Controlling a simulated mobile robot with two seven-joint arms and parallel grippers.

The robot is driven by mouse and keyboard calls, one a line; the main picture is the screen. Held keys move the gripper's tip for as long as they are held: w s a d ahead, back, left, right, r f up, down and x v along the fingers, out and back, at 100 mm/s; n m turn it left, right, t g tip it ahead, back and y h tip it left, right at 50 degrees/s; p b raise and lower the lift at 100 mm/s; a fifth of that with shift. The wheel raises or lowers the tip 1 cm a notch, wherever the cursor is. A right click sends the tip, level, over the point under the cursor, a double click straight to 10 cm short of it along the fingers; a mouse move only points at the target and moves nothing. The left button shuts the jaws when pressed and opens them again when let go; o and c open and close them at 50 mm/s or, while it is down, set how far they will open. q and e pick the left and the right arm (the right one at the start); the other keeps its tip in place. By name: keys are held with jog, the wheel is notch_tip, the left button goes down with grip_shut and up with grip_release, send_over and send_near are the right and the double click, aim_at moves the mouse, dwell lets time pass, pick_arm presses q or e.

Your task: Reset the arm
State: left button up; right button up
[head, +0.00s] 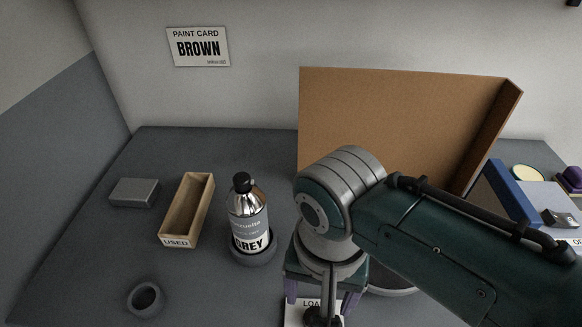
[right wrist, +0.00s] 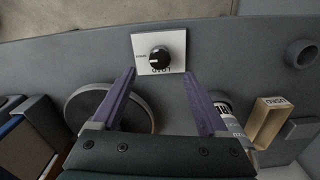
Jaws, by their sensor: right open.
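My right arm reaches in from the right in the head view, with its gripper (head: 321,296) pointing down over a white plate marked LOAD (head: 298,314). In the right wrist view the purple fingers of this gripper (right wrist: 159,76) are spread apart with nothing between them. The white plate (right wrist: 142,65) with a black knob (right wrist: 159,57) lies just beyond the fingertips, and I see no contact. My wrist hides much of the plate in the head view. My left gripper is not in view.
A silver GREY bottle (head: 248,213) stands in a dark round holder, beside a wooden USED tray (head: 164,241). A grey block (head: 134,192), a dark ring (head: 146,299) and a tall brown panel (head: 400,120) surround it. A round pan (right wrist: 85,103) lies beside my fingers.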

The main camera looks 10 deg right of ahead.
jog(key=shift+r, duration=1.15)
